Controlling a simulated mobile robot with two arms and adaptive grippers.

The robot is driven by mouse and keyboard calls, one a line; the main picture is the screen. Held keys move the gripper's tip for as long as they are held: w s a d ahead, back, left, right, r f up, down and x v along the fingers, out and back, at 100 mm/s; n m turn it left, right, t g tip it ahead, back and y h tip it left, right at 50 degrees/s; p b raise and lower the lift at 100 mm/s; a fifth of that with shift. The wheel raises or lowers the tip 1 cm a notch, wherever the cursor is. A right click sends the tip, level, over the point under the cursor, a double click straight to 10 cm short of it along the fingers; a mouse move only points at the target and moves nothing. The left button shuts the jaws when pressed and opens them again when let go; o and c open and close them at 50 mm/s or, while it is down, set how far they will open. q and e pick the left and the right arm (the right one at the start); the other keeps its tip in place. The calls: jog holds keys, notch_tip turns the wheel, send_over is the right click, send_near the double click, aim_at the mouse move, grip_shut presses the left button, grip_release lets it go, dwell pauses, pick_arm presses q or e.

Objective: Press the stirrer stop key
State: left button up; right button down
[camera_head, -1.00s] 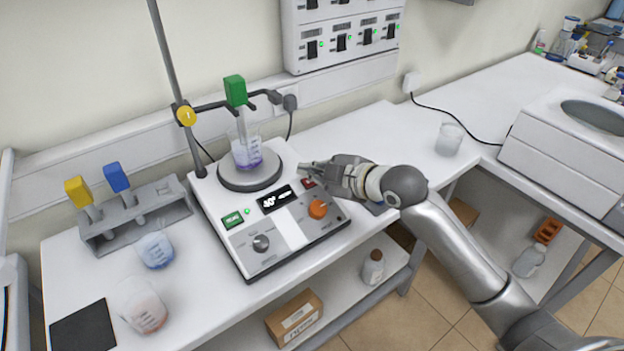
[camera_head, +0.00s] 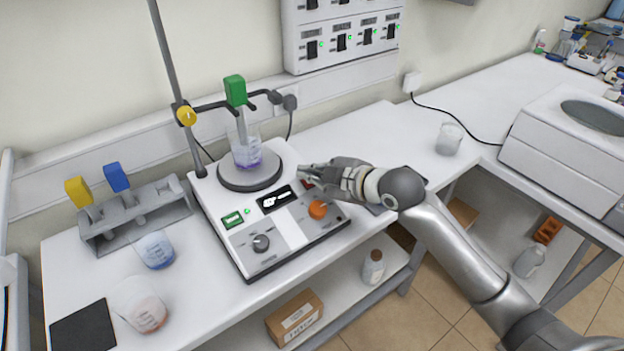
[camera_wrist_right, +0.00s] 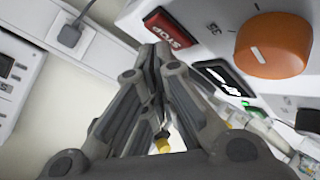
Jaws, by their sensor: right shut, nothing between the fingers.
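The stirrer (camera_head: 228,208) stands on the white bench, with a beaker of purple liquid (camera_head: 247,156) on its round plate. Its red stop key (camera_wrist_right: 171,28), marked STOP, shows in the right wrist view and is largely hidden behind my gripper in the head view. My right gripper (camera_head: 301,169) is shut and empty, with its fingertips over the stirrer's right side by the stop key. In the right wrist view the fingertips (camera_wrist_right: 152,52) appear just beside the key's edge; I cannot tell whether they touch it. My left gripper is not in view.
An orange knob (camera_head: 318,209) and a dark display (camera_head: 277,199) sit on the stirrer's panel near my gripper, with a green key (camera_head: 232,220) at the left. A stand rod (camera_head: 173,75) rises behind. A rack (camera_head: 134,214) and beakers stand left.

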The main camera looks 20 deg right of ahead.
jog(key=shift+w+f, duration=0.1)
jog(key=shift+f, duration=0.35)
dwell(0.6)
jog(key=shift+s+r+p, duration=0.25)
jog(key=shift+r+p, duration=0.55)
jog(key=shift+p, duration=0.05)
jog(key=shift+s+d+r+p, duration=0.1)
jog(key=shift+r+p, duration=0.45)
jog(key=r+p, duration=0.1)
jog(key=s+r+p, duration=0.1)
jog(key=r+p, duration=0.1)
jog(key=shift+s+d+r+p, duration=0.2)
jog(key=shift+d+r+p, duration=0.1)
jog(key=shift+p, duration=0.1)
